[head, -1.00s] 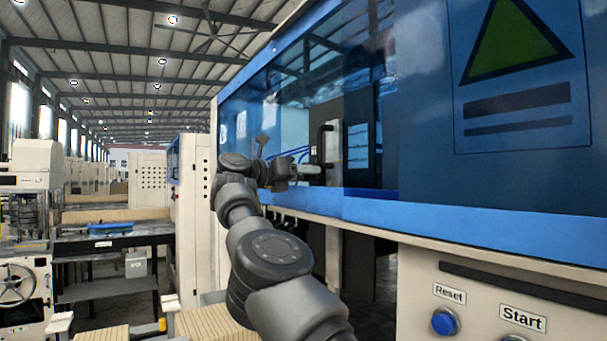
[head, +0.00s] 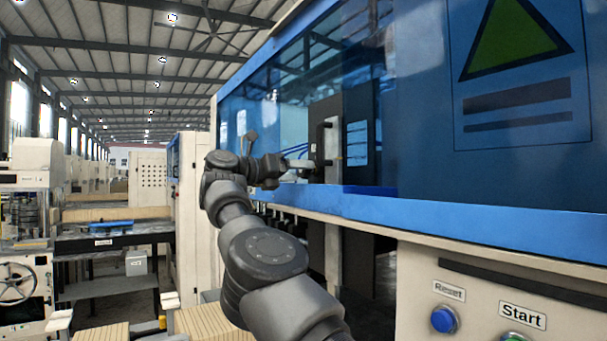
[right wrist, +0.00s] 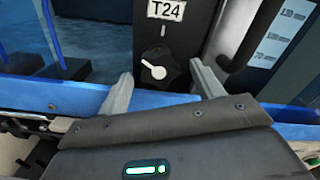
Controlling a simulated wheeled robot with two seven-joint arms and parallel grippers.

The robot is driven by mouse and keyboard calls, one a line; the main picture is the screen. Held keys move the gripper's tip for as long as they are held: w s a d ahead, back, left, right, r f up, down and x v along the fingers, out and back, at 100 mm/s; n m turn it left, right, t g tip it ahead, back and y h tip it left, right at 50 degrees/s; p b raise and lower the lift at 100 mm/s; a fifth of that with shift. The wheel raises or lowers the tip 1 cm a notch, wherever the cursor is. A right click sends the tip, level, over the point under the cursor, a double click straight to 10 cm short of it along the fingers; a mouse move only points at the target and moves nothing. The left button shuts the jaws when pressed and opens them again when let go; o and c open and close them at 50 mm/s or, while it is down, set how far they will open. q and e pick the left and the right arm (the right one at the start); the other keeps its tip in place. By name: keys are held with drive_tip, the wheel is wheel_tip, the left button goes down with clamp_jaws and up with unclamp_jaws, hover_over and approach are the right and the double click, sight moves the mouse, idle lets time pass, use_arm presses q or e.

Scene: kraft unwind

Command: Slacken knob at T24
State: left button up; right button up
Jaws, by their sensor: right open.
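The black knob (right wrist: 157,64) with a white pointer mark sits on a dark panel, right below the white T24 label (right wrist: 166,9) in the right wrist view. My right gripper (right wrist: 161,75) is open. Its two pale fingers stand apart, one toward each side of the knob, with the knob showing between and beyond the tips. I cannot tell how much gap is left. In the head view my right gripper (head: 306,164) is at the machine's opening, beside the dark panel. The knob and label cannot be made out there. My left gripper is not in view.
A dark bar handle (right wrist: 245,38) stands right of the knob. The machine's blue lower rail (head: 460,232) runs below the opening, and blue tinted windows flank it. Blue hoses (right wrist: 50,25) hang left of the panel. Reset (head: 444,320) and Start buttons are at lower right.

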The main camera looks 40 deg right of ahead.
drive_tip(key=a+p, duration=0.1)
drive_tip(key=a, duration=0.7)
drive_tip(key=shift+w, duration=0.45)
